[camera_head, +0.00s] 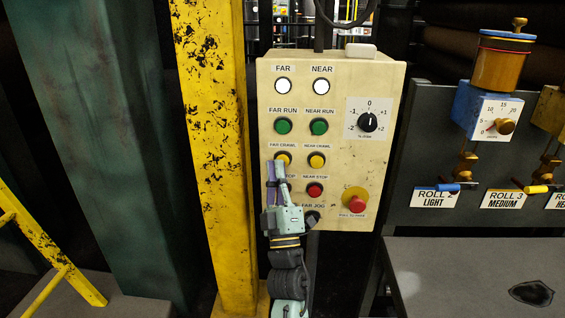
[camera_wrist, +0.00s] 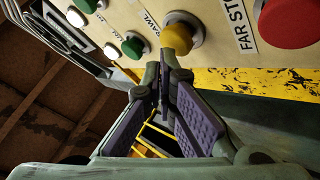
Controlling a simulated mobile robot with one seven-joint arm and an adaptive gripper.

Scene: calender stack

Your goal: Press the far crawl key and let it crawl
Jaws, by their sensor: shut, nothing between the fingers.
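The far crawl key (camera_head: 283,159) is a yellow push button on the left column of a cream control box (camera_head: 330,85). It also shows in the wrist view as the yellow button (camera_wrist: 178,36) beside a partly hidden crawl label. My gripper (camera_head: 276,166) is shut and empty, its purple-padded fingers pointing up at the key's lower part. In the wrist view the fingertips (camera_wrist: 165,62) overlap the key's near edge. I cannot tell whether they touch it or whether it is pressed in. My gripper hides the far stop key in the head view; in the wrist view it is red (camera_wrist: 290,20).
The far lamp (camera_head: 284,86) and near lamp (camera_head: 321,86) look white and bright. The near crawl key (camera_head: 317,160), near stop key (camera_head: 315,190) and red mushroom button (camera_head: 356,203) are close by. A yellow post (camera_head: 215,150) stands just left of the box.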

